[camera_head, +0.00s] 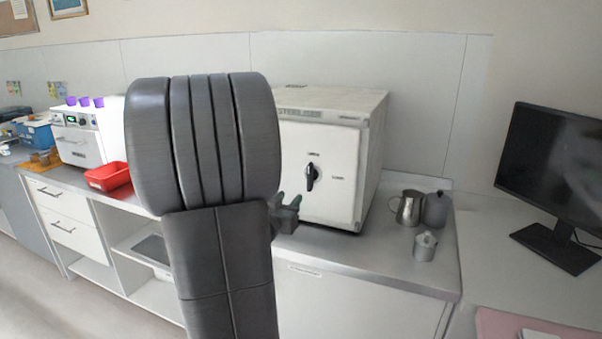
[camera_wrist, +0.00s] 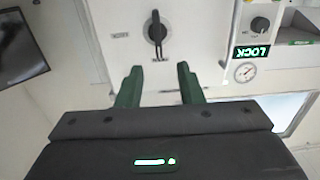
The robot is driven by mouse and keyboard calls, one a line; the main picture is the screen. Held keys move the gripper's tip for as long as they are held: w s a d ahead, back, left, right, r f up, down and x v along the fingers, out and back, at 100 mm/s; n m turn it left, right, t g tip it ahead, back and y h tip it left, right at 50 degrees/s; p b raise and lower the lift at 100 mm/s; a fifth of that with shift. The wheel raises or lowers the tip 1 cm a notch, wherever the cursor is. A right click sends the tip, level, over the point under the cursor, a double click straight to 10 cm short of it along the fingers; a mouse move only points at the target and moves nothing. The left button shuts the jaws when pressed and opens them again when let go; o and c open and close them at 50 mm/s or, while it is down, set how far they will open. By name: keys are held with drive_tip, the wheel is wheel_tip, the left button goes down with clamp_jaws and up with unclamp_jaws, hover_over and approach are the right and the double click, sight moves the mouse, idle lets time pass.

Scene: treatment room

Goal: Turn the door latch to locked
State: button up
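The door latch (camera_head: 310,177) is a dark handle on the white front of the sterilizer (camera_head: 345,140); it stands roughly upright, with small labels above and to its right. In the wrist view, which is upside down, the latch (camera_wrist: 156,30) is at the top middle, beyond my fingertips. My gripper (camera_head: 287,200) is in front of the door, low and left of the latch in the head view. In the wrist view my gripper (camera_wrist: 159,72) has its two green fingers apart with nothing between them. A lit "LOCK" sign (camera_wrist: 252,52) shows inverted beside the door.
A gauge (camera_wrist: 245,72) and a knob (camera_wrist: 260,25) are near the sign. Metal jugs (camera_head: 409,208) and a small lidded pot (camera_head: 425,246) stand right of the sterilizer. A monitor (camera_head: 555,165) is farther right. A red tray (camera_head: 108,177) lies left. My arm hides the sterilizer's left side.

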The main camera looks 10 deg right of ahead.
sight(308, 176)
drive_tip(key=x, duration=0.7)
drive_tip(key=p+x, duration=0.1)
drive_tip(key=x, duration=0.6)
drive_tip(key=shift+s+d+r+p, duration=0.1)
drive_tip(key=shift+d+r+p, duration=0.1)
drive_tip(key=shift+p, duration=0.1)
clamp_jaws()
